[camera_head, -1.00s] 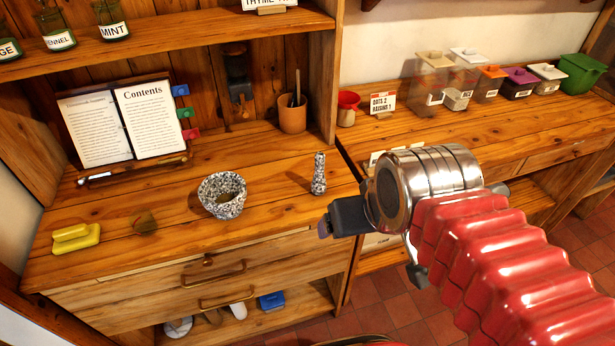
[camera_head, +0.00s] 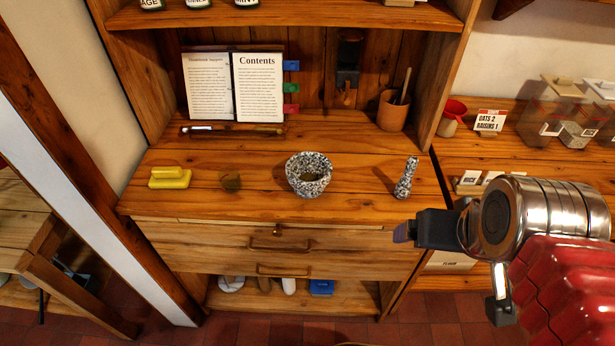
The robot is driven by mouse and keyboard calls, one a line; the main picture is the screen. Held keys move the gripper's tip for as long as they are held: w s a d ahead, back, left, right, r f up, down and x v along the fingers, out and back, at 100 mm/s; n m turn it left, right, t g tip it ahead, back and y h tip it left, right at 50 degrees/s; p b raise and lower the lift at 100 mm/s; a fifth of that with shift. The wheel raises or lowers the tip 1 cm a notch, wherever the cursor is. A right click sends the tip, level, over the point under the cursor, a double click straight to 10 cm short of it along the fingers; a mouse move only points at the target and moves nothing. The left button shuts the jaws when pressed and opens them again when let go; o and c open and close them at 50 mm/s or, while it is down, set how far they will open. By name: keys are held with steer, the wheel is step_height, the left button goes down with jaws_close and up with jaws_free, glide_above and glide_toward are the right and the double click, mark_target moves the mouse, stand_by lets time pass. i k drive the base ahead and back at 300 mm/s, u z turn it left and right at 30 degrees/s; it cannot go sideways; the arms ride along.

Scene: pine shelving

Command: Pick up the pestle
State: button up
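The pestle (camera_head: 406,178) is speckled black and white and stands upright, leaning slightly, on the wooden counter near its right end. A matching speckled mortar (camera_head: 308,176) sits to its left, apart from it. My gripper (camera_head: 402,234) is in front of the counter, nearer to me than the pestle and lower in the picture. Its dark fingers point left and do not touch the pestle.
A yellow object (camera_head: 170,178) and a small brown-green item (camera_head: 230,181) lie left of the mortar. An open book (camera_head: 235,88) stands behind. A terracotta cup (camera_head: 391,112) stands behind the pestle. The shelf upright (camera_head: 457,75) rises at the right. Counter around the pestle is clear.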

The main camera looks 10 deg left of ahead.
mark_target(402, 188)
steer(key=k, duration=1.35)
steer(key=u, duration=0.4)
steer(key=i, duration=1.6)
steer(key=u, duration=0.4)
